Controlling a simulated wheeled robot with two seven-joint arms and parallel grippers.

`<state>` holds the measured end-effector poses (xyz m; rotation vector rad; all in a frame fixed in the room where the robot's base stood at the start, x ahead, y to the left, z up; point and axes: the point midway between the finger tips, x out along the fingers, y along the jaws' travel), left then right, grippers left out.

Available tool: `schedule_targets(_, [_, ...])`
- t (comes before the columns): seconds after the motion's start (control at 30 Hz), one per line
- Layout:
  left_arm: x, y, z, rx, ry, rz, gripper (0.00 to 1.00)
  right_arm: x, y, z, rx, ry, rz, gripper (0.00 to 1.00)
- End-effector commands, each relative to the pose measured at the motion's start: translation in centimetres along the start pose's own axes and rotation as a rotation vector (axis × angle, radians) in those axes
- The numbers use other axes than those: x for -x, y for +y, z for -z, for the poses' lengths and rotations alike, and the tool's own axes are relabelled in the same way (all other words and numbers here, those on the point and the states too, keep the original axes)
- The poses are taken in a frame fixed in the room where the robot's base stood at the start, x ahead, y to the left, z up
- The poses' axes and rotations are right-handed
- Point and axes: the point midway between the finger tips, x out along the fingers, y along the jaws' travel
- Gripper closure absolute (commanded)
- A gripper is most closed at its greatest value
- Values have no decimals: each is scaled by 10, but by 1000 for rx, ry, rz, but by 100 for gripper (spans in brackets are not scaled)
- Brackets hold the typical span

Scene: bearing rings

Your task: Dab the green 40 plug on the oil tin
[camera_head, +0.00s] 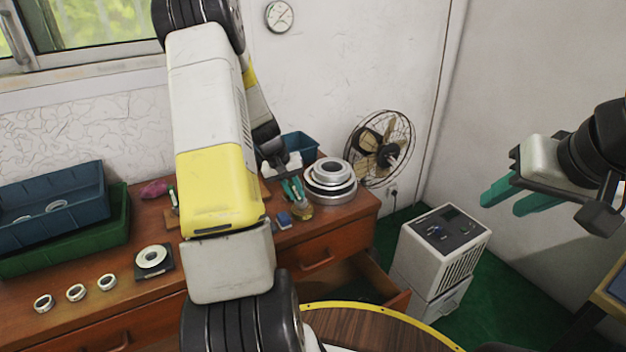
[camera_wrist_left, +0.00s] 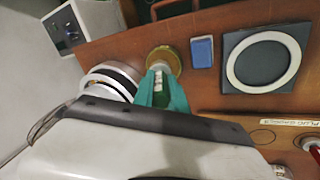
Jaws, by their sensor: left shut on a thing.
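My left gripper (camera_head: 292,190) is over the back right of the wooden bench. In the left wrist view its teal fingers (camera_wrist_left: 161,88) are shut on a green plug (camera_wrist_left: 161,84), mostly hidden between them. The round, yellowish oil tin (camera_wrist_left: 165,58) lies just past the fingertips; it also shows in the head view (camera_head: 302,212), close beside the gripper. I cannot tell whether the plug touches the tin. My right gripper (camera_head: 512,198) is in the air at the right, its teal fingers apart and empty.
Stacked metal rings (camera_head: 330,180) stand close beside the tin. A small blue block (camera_wrist_left: 203,52) and a dark square plate with a pale ring (camera_wrist_left: 230,75) lie on the other side. Blue (camera_head: 50,185) and green bins and several loose rings occupy the bench's left. A drawer is open below.

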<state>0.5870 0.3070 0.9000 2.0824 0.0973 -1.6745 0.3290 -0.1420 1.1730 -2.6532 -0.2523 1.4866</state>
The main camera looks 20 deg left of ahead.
Motion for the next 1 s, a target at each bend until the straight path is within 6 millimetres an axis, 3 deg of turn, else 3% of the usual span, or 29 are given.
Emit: schedule_targets(1.0, [-6,-2,0,0,2,0,100,0,0,0,0,0,0,62])
